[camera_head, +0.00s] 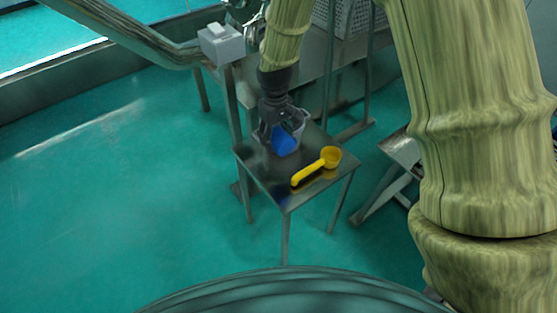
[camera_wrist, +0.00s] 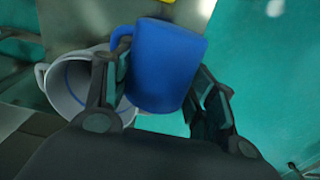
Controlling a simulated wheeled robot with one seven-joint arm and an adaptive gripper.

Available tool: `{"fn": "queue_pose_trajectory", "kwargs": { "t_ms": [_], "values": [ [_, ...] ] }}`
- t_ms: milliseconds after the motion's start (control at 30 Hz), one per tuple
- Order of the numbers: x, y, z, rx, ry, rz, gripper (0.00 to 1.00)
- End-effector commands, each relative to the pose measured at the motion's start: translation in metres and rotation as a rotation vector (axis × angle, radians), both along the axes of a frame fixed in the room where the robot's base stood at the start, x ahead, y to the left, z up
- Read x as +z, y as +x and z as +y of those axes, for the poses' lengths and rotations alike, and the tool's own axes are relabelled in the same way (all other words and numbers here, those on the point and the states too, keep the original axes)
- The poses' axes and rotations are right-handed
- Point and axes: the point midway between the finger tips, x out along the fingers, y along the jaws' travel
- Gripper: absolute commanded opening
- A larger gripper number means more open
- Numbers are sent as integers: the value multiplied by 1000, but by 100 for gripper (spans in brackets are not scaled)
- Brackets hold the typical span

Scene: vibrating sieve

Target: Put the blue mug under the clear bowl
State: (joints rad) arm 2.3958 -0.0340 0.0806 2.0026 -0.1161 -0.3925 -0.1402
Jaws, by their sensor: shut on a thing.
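The blue mug (camera_head: 285,143) is held by my gripper (camera_head: 273,122) over the small metal table. In the wrist view, the mug (camera_wrist: 166,66) sits between the two fingers of my gripper (camera_wrist: 158,84), with its handle at the upper left. A pale grey-white container with a handle (camera_wrist: 62,92) is beside and partly behind the mug and left finger. In the head view, a pale rim (camera_head: 300,117) shows behind the mug; most of it is hidden. I cannot tell for sure whether this container is the clear bowl, or whether the mug touches it.
A yellow scoop (camera_head: 318,167) lies on the right front part of the small metal table (camera_head: 262,172). A larger metal frame with a white box (camera_head: 222,44) stands behind. A low metal stand (camera_head: 400,155) is at the right. The green floor at left is clear.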

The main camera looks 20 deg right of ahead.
Motion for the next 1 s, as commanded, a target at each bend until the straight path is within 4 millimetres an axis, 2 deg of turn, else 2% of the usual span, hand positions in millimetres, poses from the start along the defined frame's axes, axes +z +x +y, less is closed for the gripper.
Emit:
{"fn": "queue_pose_trajectory", "kwargs": {
  "t_ms": [100, 333, 667, 1000],
  "values": [
    [-24, -1, 0, 0, -1, 2, 19],
    [-62, 0, 0, 0, 0, 1, 19],
    [-81, 0, 0, 0, 0, 1, 19],
    [-117, 0, 0, -1, 0, 0, 19]
  ]
}}
